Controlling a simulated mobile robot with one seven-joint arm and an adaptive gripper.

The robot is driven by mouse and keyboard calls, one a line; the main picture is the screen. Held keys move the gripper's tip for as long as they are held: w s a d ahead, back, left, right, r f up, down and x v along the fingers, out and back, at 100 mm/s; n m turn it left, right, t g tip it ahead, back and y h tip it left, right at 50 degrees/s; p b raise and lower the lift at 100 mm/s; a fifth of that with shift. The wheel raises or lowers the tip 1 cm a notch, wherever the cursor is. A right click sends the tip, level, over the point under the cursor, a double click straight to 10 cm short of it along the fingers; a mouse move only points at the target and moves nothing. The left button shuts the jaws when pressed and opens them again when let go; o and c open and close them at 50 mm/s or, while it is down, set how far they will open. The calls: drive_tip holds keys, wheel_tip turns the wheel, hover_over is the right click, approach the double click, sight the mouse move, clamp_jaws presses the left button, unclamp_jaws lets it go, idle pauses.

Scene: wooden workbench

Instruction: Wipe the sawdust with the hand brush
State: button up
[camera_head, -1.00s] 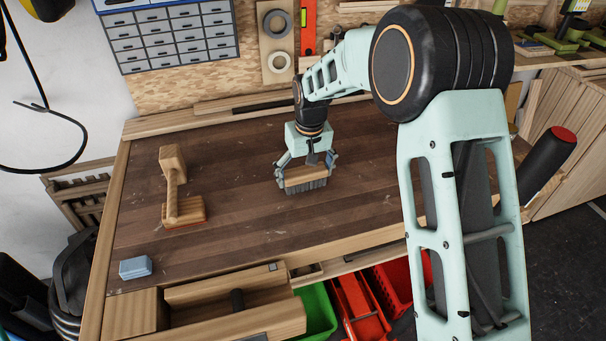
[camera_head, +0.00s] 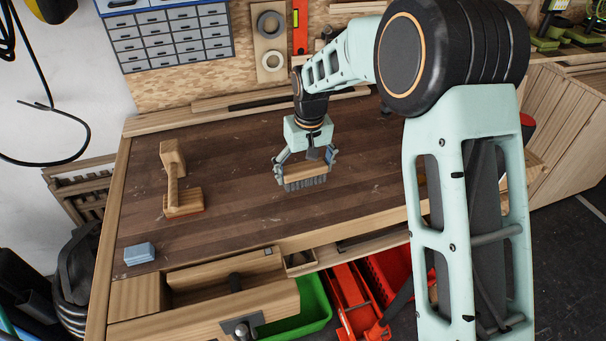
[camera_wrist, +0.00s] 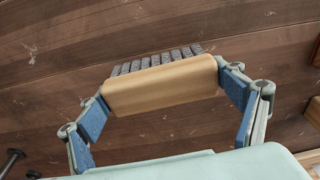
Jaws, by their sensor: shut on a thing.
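The hand brush (camera_head: 304,178) has a pale wooden block and grey bristles. My gripper (camera_head: 305,165) is shut on the ends of its block, over the middle of the workbench. In the wrist view the brush (camera_wrist: 160,84) sits between both fingers, bristles on the far side. The bristles are at or just above the bench top; I cannot tell whether they touch. Small pale flecks, perhaps sawdust (camera_wrist: 33,52), lie on the dark planks at the left of the wrist view. Any sawdust under the brush is hidden.
On the workbench (camera_head: 250,215), a wooden tool (camera_head: 173,180) stands left of the brush and a blue-grey block (camera_head: 139,253) lies near the front left. A wooden vise (camera_head: 200,312) is at the front edge. Bare planks surround the brush. My arm hides the right end.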

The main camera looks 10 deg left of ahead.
drive_tip(key=shift+r+p, duration=1.1)
drive_tip(key=shift+r, duration=1.15)
